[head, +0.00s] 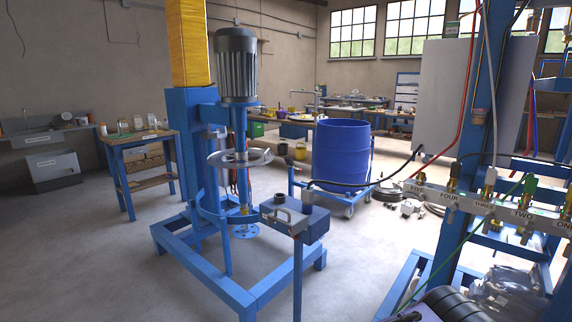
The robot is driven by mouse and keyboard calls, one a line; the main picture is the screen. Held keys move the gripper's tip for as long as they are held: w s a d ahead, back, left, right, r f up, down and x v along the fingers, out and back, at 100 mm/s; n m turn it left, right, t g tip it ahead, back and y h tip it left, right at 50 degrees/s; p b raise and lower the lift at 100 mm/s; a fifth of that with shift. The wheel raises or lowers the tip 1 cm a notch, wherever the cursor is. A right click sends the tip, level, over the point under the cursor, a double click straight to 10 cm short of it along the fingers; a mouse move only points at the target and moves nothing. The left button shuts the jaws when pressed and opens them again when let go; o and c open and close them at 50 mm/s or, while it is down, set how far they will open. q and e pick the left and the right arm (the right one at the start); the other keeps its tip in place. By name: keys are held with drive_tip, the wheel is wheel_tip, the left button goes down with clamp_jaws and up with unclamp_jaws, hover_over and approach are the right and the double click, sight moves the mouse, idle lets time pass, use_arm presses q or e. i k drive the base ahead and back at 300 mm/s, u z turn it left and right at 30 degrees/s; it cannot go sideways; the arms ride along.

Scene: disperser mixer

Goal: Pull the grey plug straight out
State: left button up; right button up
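On the top of the small blue control box (314,222), a small grey block (308,197) stands at the end of a black cable (352,184). It looks like a plug seated upright on the box, but it is too small to be sure. A dark round knob or socket (280,198) sits beside it. On the labelled manifold (455,203) at the right, a pale grey-white fitting (489,180) stands by the label THREE, also possibly a plug. Neither of my grippers is recognisable in the view.
The blue mixer stand (205,240) with its grey motor (236,65) stands left of the box. A blue drum (341,155) is behind. A blue post (472,150) with red and green lines rises at right. The front floor is clear.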

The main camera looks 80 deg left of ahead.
sight(280, 199)
drive_tip(key=u, duration=0.9)
drive_tip(key=i, duration=0.95)
drive_tip(key=u, duration=1.15)
